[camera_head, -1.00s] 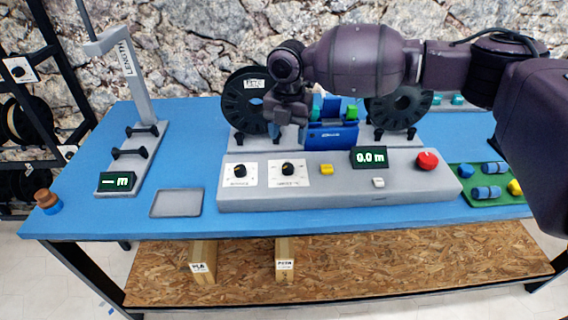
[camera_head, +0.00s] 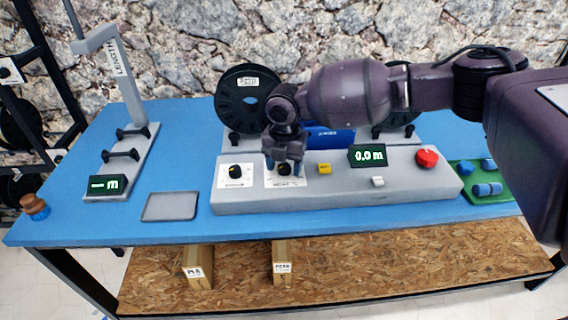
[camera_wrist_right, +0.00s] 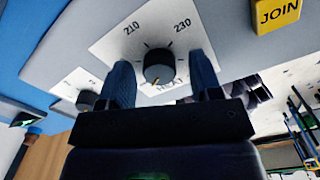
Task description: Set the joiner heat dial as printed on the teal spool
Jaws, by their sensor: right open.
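The heat dial is a black round knob on a white plate; in the right wrist view the knob (camera_wrist_right: 159,67) shows with the marks 210 and 230 and a partly hidden word below. A small pale mark shows at its lower edge. My right gripper (camera_head: 284,163) is open over this dial in the head view. In the wrist view its two blue fingers (camera_wrist_right: 163,82) stand on either side of the knob, with gaps visible. In the head view the dial plate (camera_head: 271,183) is partly covered by the gripper. I cannot make out a teal spool. My left gripper is out of view.
A second dial (camera_head: 235,171) sits left of the heat dial. A yellow JOIN button (camera_head: 324,169), a 0.0 m display (camera_head: 367,155) and a red button (camera_head: 427,158) are to its right. A labelled black spool (camera_head: 249,92) stands behind. A grey tray (camera_head: 170,206) lies left.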

